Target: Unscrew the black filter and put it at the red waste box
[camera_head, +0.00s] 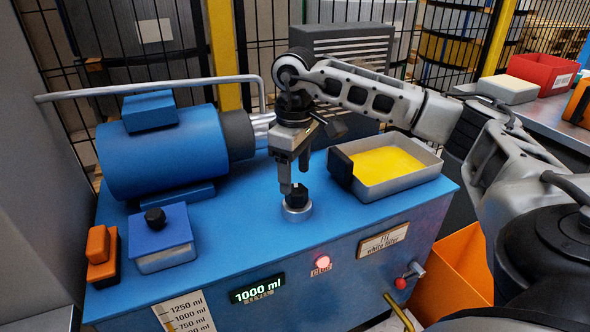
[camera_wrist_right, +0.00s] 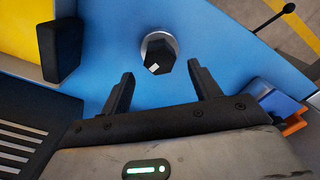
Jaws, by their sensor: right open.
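The black filter (camera_head: 300,196) sits upright in a round metal seat (camera_head: 297,213) on top of the blue machine. My right gripper (camera_head: 293,180) points down just above and beside it. In the right wrist view the filter (camera_wrist_right: 158,52) lies a little beyond the fingertips, roughly centred between them. The right gripper (camera_wrist_right: 160,76) is open and empty there, its two black fingers apart. A red box (camera_head: 545,72) with a white label stands on the bench at the back right. My left gripper is not in view.
A metal tray with yellow content (camera_head: 425,160) and a black block (camera_head: 340,167) stand right of the filter. A blue motor (camera_head: 160,150) and a blue-lidded box (camera_head: 162,240) are at the left. An orange bin (camera_head: 455,275) is at lower right.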

